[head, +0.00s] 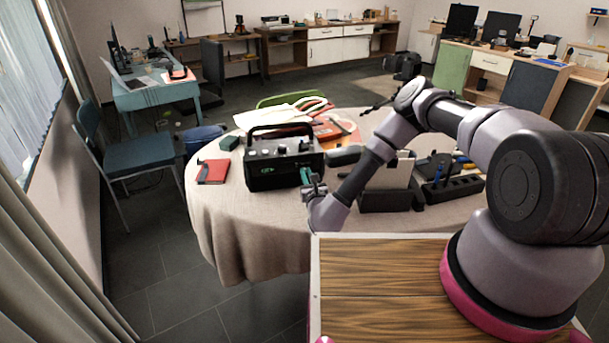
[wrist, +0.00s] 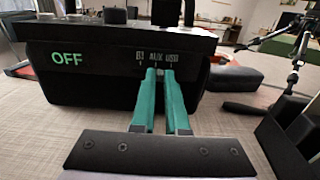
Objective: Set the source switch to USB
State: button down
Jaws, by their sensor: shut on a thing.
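The black device with a top handle (head: 262,178) stands on the round table. In the wrist view its front panel (wrist: 85,85) carries a green OFF at the left and the labels BT, AUX and USB (wrist: 172,57) near the middle. My gripper (head: 305,176) is at the right part of this front. In the wrist view its two teal fingers (wrist: 160,73) are close together, tips against the panel just below AUX and USB. They are shut on the source switch, which the fingertips hide, so its exact position cannot be told.
The table (head: 225,235) has a light cloth. A red book (head: 213,171) lies left of the device. A black organiser (head: 390,200) stands to its right, and a dark object (wrist: 233,80) lies beside the device. Bare cloth lies in front.

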jog(key=shift+w+d, duration=0.2)
jog(key=shift+d, duration=0.65)
jog(key=c, duration=0.9)
grip_release()
jog(key=v, duration=0.9)
jog(key=shift+s+d+f, duration=0.2)
jog(key=shift+s, duration=0.05)
jog(key=shift+s+r, duration=0.2)
jog(key=shift+s, duration=0.45)
